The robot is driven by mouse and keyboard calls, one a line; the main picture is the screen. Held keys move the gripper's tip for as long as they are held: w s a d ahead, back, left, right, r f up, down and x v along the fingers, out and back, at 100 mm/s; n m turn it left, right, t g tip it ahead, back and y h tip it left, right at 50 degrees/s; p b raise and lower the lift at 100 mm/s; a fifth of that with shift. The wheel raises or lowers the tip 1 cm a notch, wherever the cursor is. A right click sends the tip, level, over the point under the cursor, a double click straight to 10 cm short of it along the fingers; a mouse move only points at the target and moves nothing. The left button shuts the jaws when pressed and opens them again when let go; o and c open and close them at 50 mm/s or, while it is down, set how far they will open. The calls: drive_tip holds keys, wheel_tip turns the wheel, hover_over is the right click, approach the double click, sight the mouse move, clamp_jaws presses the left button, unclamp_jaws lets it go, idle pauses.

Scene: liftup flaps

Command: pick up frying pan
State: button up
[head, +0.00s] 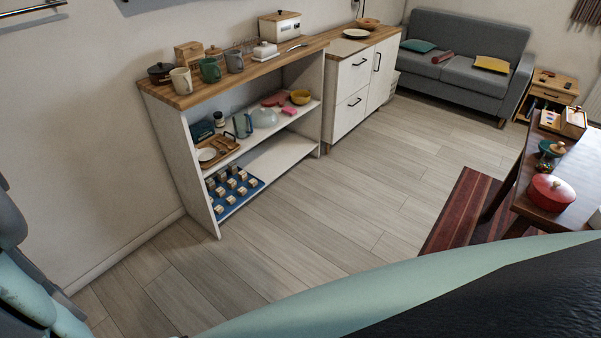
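I cannot make out a frying pan in the head view. The cookware I can see is a small dark lidded pot (160,73) at the left end of the wooden shelf top and a red lidded pot (551,192) on the dark table at the right. My gripper is not in view. Parts of my own body fill the left edge and the bottom of the picture and hide what lies behind them.
An open white shelf unit (203,191) with a wooden top holds mugs, dishes and a blue board of small blocks. A white cabinet (349,108), a grey sofa (470,78) and a dark table (532,207) stand beyond. The wooden floor (330,210) between them is clear.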

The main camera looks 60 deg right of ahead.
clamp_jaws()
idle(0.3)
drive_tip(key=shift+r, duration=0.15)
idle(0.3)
